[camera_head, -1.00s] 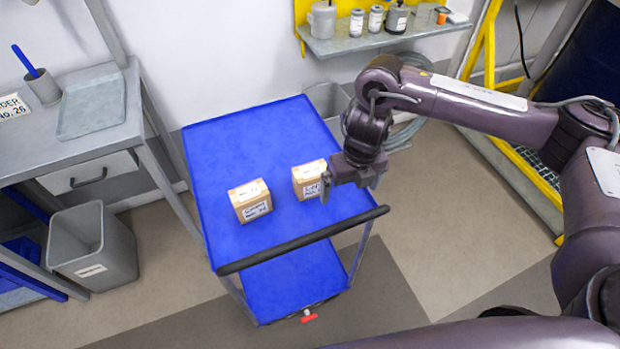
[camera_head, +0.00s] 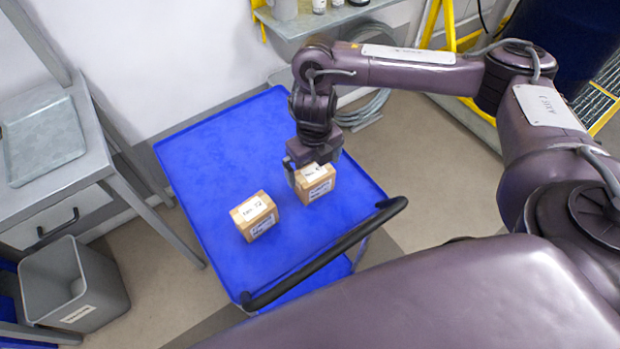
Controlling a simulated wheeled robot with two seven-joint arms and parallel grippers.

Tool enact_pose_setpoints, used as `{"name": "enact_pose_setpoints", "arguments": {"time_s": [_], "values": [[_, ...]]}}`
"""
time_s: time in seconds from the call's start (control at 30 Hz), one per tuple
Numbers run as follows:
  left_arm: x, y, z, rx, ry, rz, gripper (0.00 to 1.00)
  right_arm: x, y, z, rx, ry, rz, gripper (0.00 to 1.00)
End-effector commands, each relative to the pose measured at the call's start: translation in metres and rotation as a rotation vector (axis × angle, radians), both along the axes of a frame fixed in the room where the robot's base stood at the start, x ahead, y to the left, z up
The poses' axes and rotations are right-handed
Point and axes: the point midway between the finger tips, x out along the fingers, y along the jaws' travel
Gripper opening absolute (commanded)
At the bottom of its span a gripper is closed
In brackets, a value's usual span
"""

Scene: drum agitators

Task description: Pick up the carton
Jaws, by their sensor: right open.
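Two small brown cartons with white labels stand on the blue cart top (camera_head: 210,160). The right carton (camera_head: 316,187) is directly under my right gripper (camera_head: 312,170). The left carton (camera_head: 255,216) stands apart from it, nearer the cart's left side, with nothing over it. My right gripper points down and is open, with its fingers at the top of the right carton. One finger shows at the carton's left edge; the other is mostly hidden, and I cannot tell whether either touches. My left gripper is out of view.
The cart's black push handle (camera_head: 325,254) runs along its near edge. A grey bench (camera_head: 90,170) and a grey bin (camera_head: 72,284) stand at the left. A wall shelf (camera_head: 335,20) is behind the cart. The cart top's far left is clear.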

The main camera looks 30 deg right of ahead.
Motion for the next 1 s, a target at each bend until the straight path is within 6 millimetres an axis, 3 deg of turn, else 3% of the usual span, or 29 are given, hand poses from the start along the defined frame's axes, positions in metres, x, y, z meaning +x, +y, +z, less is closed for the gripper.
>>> {"name": "enact_pose_setpoints", "arguments": {"time_s": [0.17,0.4,0.7,1.0], "values": [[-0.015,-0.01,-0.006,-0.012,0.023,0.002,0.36,0.001,-0.001,-0.02,0.002,0.003,-0.003,1.0],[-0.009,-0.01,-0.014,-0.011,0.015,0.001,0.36,0.003,-0.003,-0.05,0.002,0.001,-0.001,1.0],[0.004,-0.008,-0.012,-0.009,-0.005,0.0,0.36,0.004,-0.004,-0.053,0.0,-0.002,0.0,1.0],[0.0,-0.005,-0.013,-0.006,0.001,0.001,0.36,0.004,-0.003,-0.053,0.0,-0.002,0.0,0.63]]}}
